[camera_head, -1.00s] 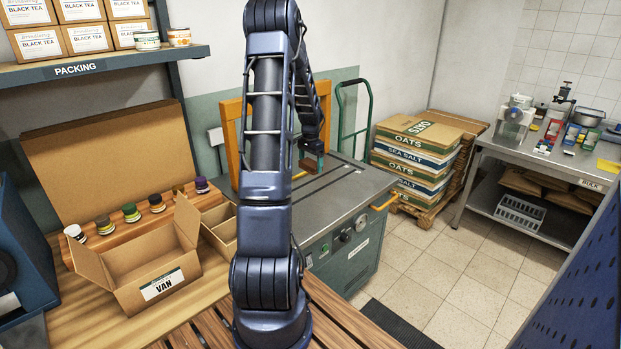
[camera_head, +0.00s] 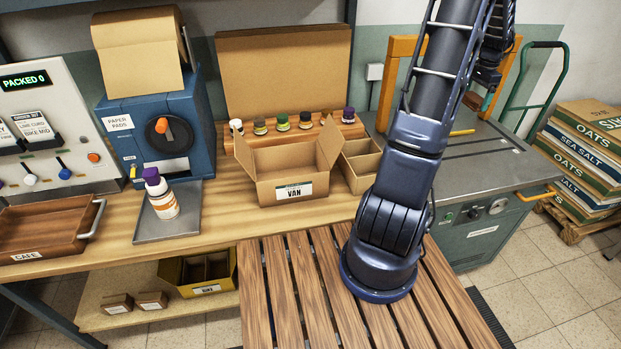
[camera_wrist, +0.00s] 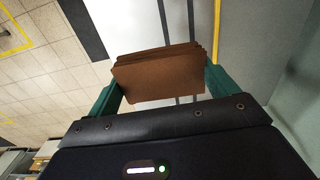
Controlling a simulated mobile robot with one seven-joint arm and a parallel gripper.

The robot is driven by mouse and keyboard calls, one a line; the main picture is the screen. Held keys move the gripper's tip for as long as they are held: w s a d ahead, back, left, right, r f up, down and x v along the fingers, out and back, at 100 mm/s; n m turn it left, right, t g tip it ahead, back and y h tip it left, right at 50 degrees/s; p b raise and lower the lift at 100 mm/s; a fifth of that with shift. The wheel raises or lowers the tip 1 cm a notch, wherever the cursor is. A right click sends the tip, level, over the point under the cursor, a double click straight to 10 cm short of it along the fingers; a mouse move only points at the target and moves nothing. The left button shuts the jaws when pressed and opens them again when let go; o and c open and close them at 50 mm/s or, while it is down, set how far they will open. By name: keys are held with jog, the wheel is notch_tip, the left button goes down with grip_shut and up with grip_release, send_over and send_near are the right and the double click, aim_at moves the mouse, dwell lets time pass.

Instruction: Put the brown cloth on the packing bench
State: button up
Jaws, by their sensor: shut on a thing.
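The brown cloth (camera_wrist: 158,75) is a folded stack, held between the two green fingers of my gripper (camera_wrist: 157,84) in the wrist view. My gripper is shut on it, above a grey surface. In the head view my gripper (camera_head: 480,98) shows small at the upper right, over the green-sided metal machine, with a bit of the brown cloth (camera_head: 472,101) at its tip. The wooden packing bench (camera_head: 225,215) runs across the left and middle of the head view, to the left of my arm.
On the bench stand the open VAN box (camera_head: 280,180), a grey tray (camera_head: 190,225) with a purple-capped bottle (camera_head: 161,197), the brown CAFE tray (camera_head: 45,232) and a blue paper-pad machine (camera_head: 150,120). A bare wood strip lies in front of the VAN box. Stacked sacks (camera_head: 585,160) stand right.

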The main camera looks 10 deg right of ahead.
jog(key=w+a+n, duration=0.4)
jog(key=w+a, duration=0.3)
jog(key=a, duration=0.4)
jog(key=w+a+n, duration=0.4)
jog(key=w+a, duration=0.3)
jog(key=a, duration=0.5)
jog(key=w+a+n, duration=0.2)
jog(key=a+n, duration=0.7)
jog(key=a, duration=1.7)
jog(key=s+a+n, duration=0.5)
jog(key=s+a, duration=0.1)
jog(key=a, duration=0.5)
jog(key=s+a+n, duration=0.5)
jog(key=s+a, duration=0.1)
jog(key=a, duration=0.5)
jog(key=s+a+n, duration=0.5)
jog(key=s+a, duration=0.1)
jog(key=a, duration=0.6)
jog(key=shift+s, duration=0.4)
jog(key=s+a+n, duration=0.4)
jog(key=s+a, duration=0.1)
jog(key=s, duration=0.4)
send_over(234, 223)
notch_tip(234, 223, down, 5)
jog(key=shift+n, duration=0.3)
notch_tip(234, 223, down, 20)
jog(key=shift+w+f, duration=0.1)
jog(key=shift+f, duration=0.1)
jog(key=shift+f, duration=0.1)
